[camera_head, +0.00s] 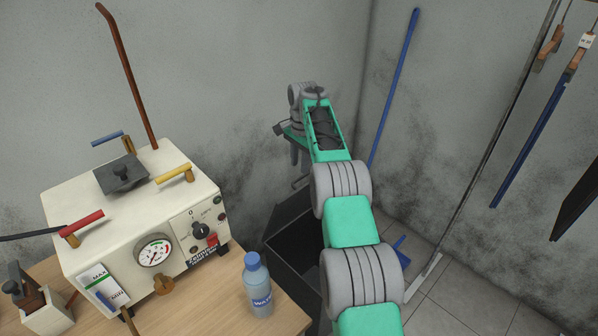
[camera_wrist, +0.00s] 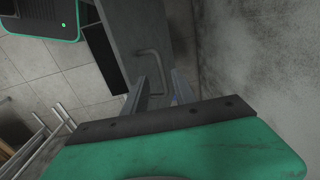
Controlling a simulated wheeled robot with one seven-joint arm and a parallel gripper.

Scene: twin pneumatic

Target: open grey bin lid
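A dark grey bin (camera_head: 290,246) stands beside the table in the head view, partly hidden by my arm. I cannot clearly make out its lid's position there. In the wrist view a grey panel (camera_wrist: 132,28) carries a bent metal handle (camera_wrist: 157,60); I cannot tell whether this panel is the lid. My gripper (camera_wrist: 159,78) has its two fingers apart, with the handle just ahead of and between them. I see no firm contact. In the head view my gripper (camera_head: 300,158) hangs near the back wall above the bin, its fingertips hard to make out.
A wooden table (camera_head: 222,305) at left holds a cream pneumatic machine (camera_head: 140,225) and a blue-capped water bottle (camera_head: 258,288). A blue-handled tool (camera_head: 393,90) leans in the corner. Brushes (camera_head: 530,145) hang at right. Tiled floor (camera_head: 480,295) is open at right.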

